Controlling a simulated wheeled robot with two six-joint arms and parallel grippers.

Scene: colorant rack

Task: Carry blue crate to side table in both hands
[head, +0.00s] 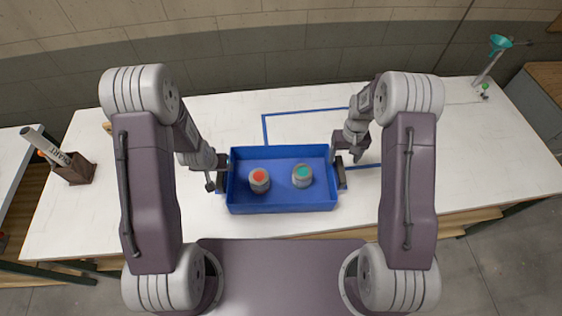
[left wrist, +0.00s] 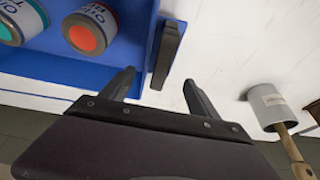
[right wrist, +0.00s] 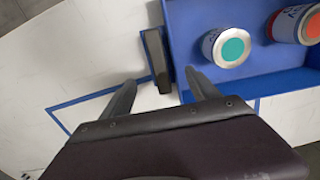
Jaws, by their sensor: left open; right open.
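The blue crate (head: 283,208) sits on the white table in front of me. Inside it stand a can with an orange-red top (head: 259,181) and a can with a teal top (head: 302,176). My left gripper (head: 222,178) is at the crate's left end, open, its fingers on either side of the end of the dark left handle (left wrist: 168,50). My right gripper (head: 340,160) is at the crate's right end, open, its fingers likewise astride the dark right handle (right wrist: 156,58). Neither gripper is closed on a handle. Whether the fingers touch the handles cannot be told.
The white table (head: 430,140) has a blue taped outline (head: 290,114) behind the crate. A dark holder (head: 75,170) stands at its left end, a teal funnel (head: 500,43) at the back right. A second white table (head: 14,165) is at the far left, a brown-topped unit (head: 548,78) at the right.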

